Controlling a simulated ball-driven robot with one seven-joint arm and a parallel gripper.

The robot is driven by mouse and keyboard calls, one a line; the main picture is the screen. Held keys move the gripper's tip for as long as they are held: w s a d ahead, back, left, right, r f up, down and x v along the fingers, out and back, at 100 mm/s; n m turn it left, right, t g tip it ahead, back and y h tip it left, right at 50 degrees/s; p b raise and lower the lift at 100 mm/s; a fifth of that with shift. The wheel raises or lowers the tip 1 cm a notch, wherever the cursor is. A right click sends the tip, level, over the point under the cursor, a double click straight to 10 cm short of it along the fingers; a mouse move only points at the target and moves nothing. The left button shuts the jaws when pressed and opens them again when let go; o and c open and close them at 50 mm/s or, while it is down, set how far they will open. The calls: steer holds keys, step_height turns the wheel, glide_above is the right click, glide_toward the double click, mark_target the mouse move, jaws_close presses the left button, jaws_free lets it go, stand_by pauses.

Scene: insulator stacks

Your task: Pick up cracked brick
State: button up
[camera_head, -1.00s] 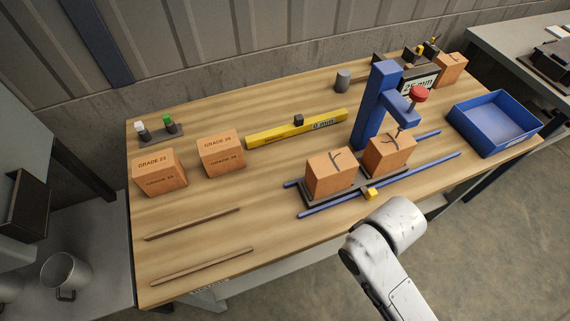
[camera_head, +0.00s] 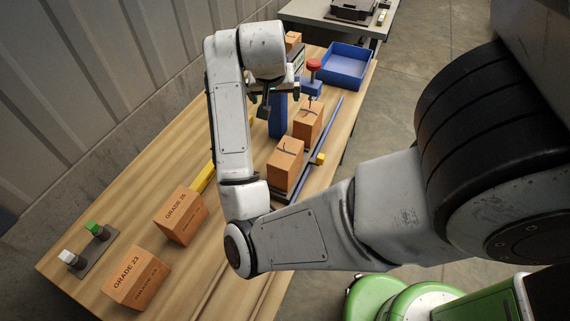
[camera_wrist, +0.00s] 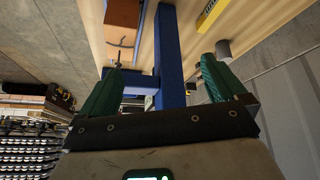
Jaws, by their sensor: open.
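In the head view, two orange bricks with dark crack lines on top sit on a dark rail-mounted carriage: a nearer one (camera_head: 285,164) and a farther one (camera_head: 308,122) beside the blue post (camera_head: 278,116). My gripper (camera_head: 262,106) hangs over the table left of the post, partly hidden by my own arm. In the wrist view my gripper (camera_wrist: 162,62) is open and empty, its green fingers apart. The blue post (camera_wrist: 170,45) shows between them, farther off. A cracked brick (camera_wrist: 122,38) shows up and left, apart from the fingers.
Bricks marked grade 23 (camera_head: 136,278) and grade 26 (camera_head: 181,215) stand on the left of the table. A yellow bar (camera_head: 204,177) lies behind my arm. A blue tray (camera_head: 344,80) stands at the far end. The red knob (camera_head: 314,65) tops the post's arm.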

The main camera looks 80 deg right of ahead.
mark_target(286, 154)
steer(key=s+a+f+m+y, duration=0.1)
steer(key=f+y, duration=0.1)
steer(key=f, duration=0.1)
steer(key=s+a+f+m+y, duration=0.1)
steer(key=a+f+m+y, duration=0.1)
steer(key=f, duration=0.1)
steer(key=s+a+f+m+y, duration=0.1)
steer(key=a+f+m+y, duration=0.1)
steer(key=f, duration=0.1)
steer(key=shift+s+f+g+p, duration=0.25)
steer(key=shift+s+g+p, duration=0.05)
steer(key=f, duration=0.1)
steer(key=f+p, duration=0.1)
steer(key=f, duration=0.2)
steer(key=shift+s+a, duration=0.1)
steer(key=shift+a, duration=0.25)
steer(key=shift+f, duration=0.6)
steer(key=c, duration=1.7)
steer(key=shift+r, duration=0.1)
jaws_close()
steer(key=shift+r, duration=0.15)
